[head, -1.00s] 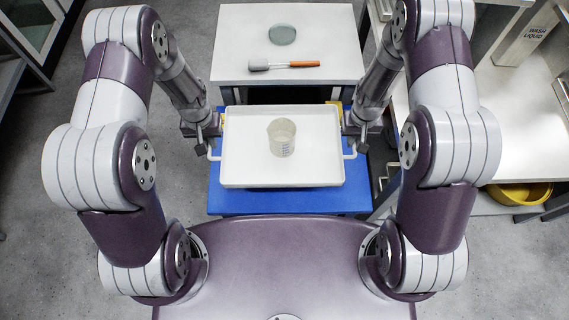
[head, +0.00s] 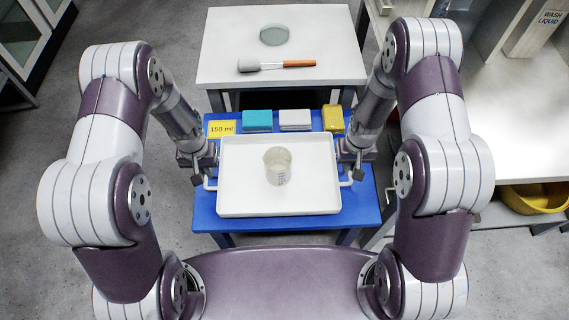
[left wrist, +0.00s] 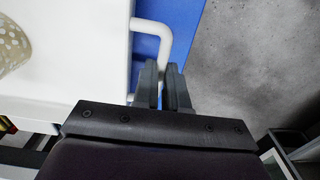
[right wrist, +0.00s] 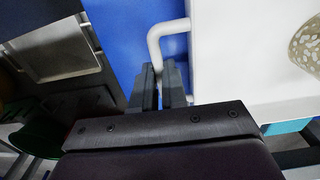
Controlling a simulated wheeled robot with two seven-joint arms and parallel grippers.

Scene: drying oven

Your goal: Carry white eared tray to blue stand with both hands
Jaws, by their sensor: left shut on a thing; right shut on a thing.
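The white eared tray (head: 240,205) is level over the front part of the blue stand (head: 368,210); I cannot tell whether it touches the top. My left gripper (head: 203,172) is shut on the tray's left ear, seen in the left wrist view (left wrist: 165,45). My right gripper (head: 352,170) is shut on the right ear, seen in the right wrist view (right wrist: 158,38). The fingertips partly hide both ears.
Behind the tray on the stand lie a yellow "150 ml" card (head: 221,129), a teal block (head: 257,120), a white block (head: 295,119) and a yellow block (head: 333,118). A white table (head: 220,60) behind holds a brush-like tool (head: 285,64) and a glass disc (head: 274,35). A shelf stands right.

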